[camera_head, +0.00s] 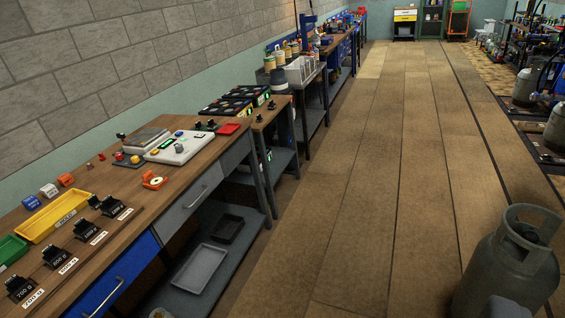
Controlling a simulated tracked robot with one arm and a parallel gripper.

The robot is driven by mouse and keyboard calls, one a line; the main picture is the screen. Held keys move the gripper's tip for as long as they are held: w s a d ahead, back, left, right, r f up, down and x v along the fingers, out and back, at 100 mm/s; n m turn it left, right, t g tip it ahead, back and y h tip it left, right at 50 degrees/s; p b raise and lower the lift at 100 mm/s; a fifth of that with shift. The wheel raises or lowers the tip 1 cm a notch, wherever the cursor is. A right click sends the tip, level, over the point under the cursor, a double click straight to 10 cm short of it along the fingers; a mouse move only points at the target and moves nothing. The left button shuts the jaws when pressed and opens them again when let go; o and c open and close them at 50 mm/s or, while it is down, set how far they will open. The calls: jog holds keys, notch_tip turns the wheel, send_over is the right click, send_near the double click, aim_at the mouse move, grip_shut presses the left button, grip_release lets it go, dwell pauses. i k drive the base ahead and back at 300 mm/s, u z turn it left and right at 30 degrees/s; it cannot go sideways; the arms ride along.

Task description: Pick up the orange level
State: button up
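A small orange item with a pale round part (153,180) lies on the wooden workbench (190,193) near its front edge, at the left of the picture. It may be the orange level, but it is too small to be certain. An orange cube (66,180) sits farther left, near the wall. I see no gripper fingers clearly. Small pale bits show at the bottom edge, and I cannot tell what they are.
A scale (180,147), a yellow tray (54,218), a green tray (10,250) and several black labelled weights (88,232) share the bench. A grey gas cylinder (512,262) stands on the floor at bottom right. The wooden floor (390,190) between is clear.

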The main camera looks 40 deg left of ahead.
aim_at(152, 181)
jog(key=i, duration=2.7)
jog(key=u, duration=3.35)
jog(key=i, duration=1)
jog(key=z, duration=0.05)
